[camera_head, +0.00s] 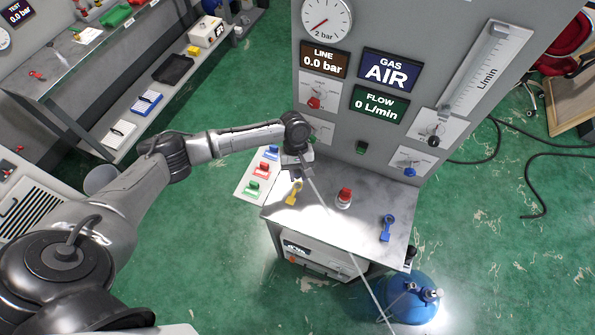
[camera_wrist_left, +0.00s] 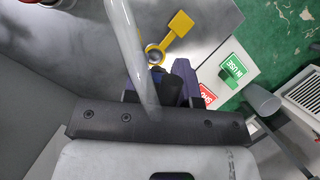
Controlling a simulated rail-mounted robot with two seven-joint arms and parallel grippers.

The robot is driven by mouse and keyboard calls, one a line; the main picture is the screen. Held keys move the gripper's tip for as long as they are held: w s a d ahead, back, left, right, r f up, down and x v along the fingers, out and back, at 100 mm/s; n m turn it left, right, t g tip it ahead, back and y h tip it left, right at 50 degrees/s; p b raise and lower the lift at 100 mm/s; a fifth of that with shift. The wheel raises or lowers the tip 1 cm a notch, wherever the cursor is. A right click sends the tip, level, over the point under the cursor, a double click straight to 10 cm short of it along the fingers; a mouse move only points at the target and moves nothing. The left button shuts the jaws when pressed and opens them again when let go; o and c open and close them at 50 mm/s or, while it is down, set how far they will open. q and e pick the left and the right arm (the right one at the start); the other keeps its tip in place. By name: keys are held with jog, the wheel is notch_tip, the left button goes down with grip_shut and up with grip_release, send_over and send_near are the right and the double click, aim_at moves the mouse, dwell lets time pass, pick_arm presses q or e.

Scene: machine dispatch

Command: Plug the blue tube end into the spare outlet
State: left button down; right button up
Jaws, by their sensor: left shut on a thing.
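My left gripper (camera_head: 298,171) is at the back left of the grey bench, close to the panel's lower left. It is shut on one end of a pale tube (camera_head: 345,245), which runs down across the bench and past its front edge. In the left wrist view, the tube (camera_wrist_left: 128,45) passes in front of the gripper (camera_wrist_left: 162,84), and a dark blue piece shows between the fingers. The held end is mostly hidden. The panel (camera_head: 385,30) carries a green fitting (camera_head: 361,148) and a blue-knobbed valve (camera_head: 410,169). I cannot tell which opening is the spare outlet. My right gripper is out of view.
A blue cylinder (camera_head: 415,303) stands on the floor at the front right.

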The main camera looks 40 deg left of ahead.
pick_arm(q)
jog(key=b, duration=0.1)
send_over(298, 189)
jog(key=shift+w+a+f, duration=0.1)
jog(key=shift+a+f, duration=0.05)
jog(key=shift+f, duration=1)
jog(key=shift+w+a+f, duration=0.1)
jog(key=shift+f, duration=1.05)
jog(key=shift+p, duration=0.35)
jog(key=shift+p, duration=0.5)
jog(key=shift+f, duration=0.1)
jog(key=shift+f+b, duration=0.6)
jog(key=shift+f, duration=0.45)
